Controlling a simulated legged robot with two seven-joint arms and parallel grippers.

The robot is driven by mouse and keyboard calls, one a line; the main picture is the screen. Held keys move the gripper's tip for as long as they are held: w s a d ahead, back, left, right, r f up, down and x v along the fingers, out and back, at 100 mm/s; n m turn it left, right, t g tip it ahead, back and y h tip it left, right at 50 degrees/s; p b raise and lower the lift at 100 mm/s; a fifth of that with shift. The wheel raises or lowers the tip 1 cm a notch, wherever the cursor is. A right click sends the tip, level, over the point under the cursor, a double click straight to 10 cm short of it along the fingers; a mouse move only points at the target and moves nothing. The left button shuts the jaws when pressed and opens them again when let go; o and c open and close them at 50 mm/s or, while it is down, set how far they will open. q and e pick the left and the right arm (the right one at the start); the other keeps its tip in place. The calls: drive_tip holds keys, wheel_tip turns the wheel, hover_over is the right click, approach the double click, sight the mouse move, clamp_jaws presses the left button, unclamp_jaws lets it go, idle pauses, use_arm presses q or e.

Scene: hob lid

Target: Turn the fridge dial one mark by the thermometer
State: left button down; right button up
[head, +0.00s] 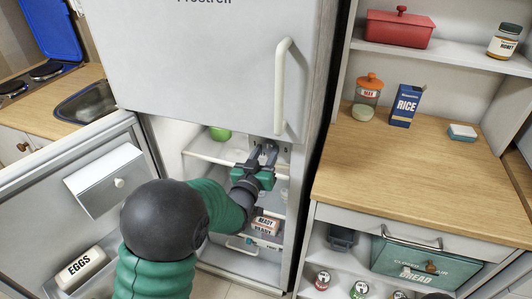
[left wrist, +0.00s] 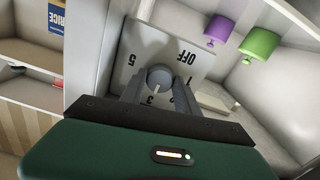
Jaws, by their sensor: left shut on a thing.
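The fridge dial's plate (left wrist: 140,60) carries OFF and several numbers, which appear upside down in the left wrist view. Its round grey knob (left wrist: 160,75) sits between the fingers of my left gripper (left wrist: 157,92), which is shut on it. A pale pointer line on the knob points toward the 3, as far as I can tell. In the head view my left gripper (head: 265,155) reaches into the open fridge (head: 235,255), in front of the dial plate (head: 286,150), and hides most of it. I cannot make out a thermometer. My right gripper is not in view.
The freezer door (head: 205,60) above is closed. Ready-meal boxes (head: 265,227) lie below the gripper.

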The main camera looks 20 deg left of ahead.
use_arm(q)
drive_tip(key=shift+m, duration=0.3)
drive_tip(key=m+b, duration=0.2)
drive_tip(key=m, duration=0.2)
drive_tip(key=m+b, duration=0.1)
drive_tip(key=m, duration=0.4)
drive_tip(key=shift+b, duration=0.3)
drive_tip(key=shift+f, duration=0.1)
drive_tip(key=c, duration=1.3)
unclamp_jaws()
drive_tip(key=o, duration=0.4)
drive_tip(key=shift+s+d, duration=0.1)
